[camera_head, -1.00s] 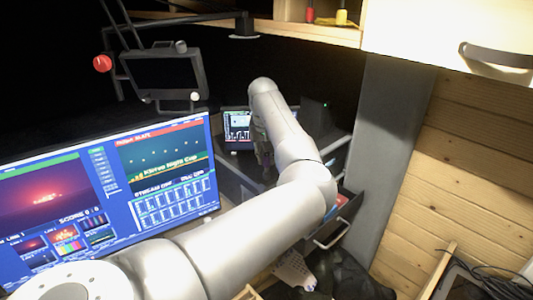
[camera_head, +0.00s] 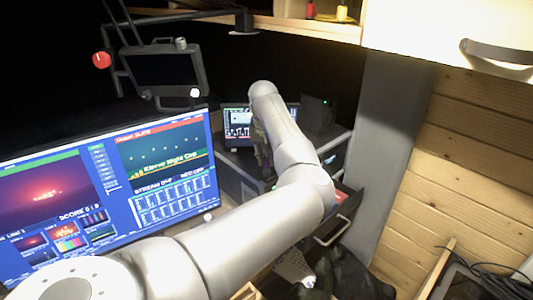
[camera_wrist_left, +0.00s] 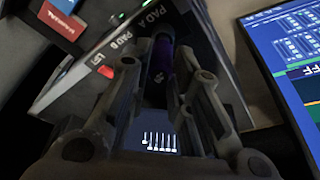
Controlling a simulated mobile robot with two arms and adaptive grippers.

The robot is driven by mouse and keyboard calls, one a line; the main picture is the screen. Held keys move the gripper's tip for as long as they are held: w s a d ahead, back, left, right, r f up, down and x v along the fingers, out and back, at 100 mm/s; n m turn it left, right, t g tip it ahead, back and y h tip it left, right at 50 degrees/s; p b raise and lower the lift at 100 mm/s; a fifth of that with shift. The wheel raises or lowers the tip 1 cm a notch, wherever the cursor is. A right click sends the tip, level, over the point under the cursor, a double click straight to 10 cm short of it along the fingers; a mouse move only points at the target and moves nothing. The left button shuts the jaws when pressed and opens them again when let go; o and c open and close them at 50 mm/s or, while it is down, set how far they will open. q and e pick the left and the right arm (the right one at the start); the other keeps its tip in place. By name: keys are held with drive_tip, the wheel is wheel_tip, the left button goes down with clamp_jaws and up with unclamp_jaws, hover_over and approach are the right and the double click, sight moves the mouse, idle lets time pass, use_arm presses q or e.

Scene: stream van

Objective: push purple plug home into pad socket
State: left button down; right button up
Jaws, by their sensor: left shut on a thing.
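The purple plug (camera_wrist_left: 161,60) is between the fingers of my left gripper (camera_wrist_left: 163,75) in the left wrist view, and the gripper is shut on it. The plug's far end points at a dark panel (camera_wrist_left: 205,50) labelled PAD A and PAD B. The pad socket is hidden behind the plug and fingers, so I cannot tell how deep the plug sits. In the head view my left gripper (camera_head: 263,155) is dark and small, in front of the small screen (camera_head: 237,123), and the plug cannot be made out there. My right gripper is not in view.
A large blue monitor (camera_head: 110,190) stands left of my left arm. An open drawer (camera_head: 335,218) is at its right. A small red piece (camera_wrist_left: 105,71) is on the labelled panel beside the left finger. A lit slider screen (camera_wrist_left: 160,142) lies below the fingers.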

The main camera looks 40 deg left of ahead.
use_arm(q)
drive_tip(key=shift+f, duration=0.6)
drive_tip(key=c, duration=1.3)
unclamp_jaws()
drive_tip(key=shift+o, duration=0.2)
drive_tip(key=v, duration=1.2)
